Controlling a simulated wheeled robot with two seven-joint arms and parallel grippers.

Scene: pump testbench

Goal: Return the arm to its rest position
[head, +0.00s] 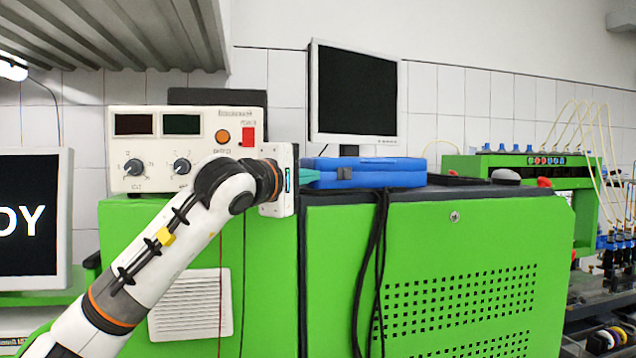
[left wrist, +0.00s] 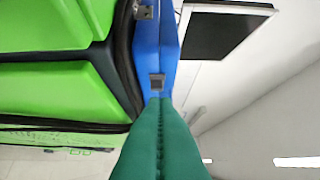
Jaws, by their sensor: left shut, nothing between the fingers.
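My left arm (head: 165,245) is white with orange rings and reaches up from the lower left in the head view. My left gripper (head: 309,175) points away to the right, its teal fingers partly hidden behind the white wrist housing. In the left wrist view the teal fingers (left wrist: 160,101) are pressed together along a seam, with nothing between them. The tips are in front of the blue case (head: 375,172), near its latch; whether they touch it I cannot tell. The case lies shut on the green cabinet (head: 430,270). My right gripper is not in view.
A white control unit (head: 187,150) with knobs and a red switch stands just behind my left arm. A monitor (head: 355,95) stands behind the case. Black cables (head: 370,270) hang down the cabinet front. A green pump bench (head: 530,170) with hoses is at the right.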

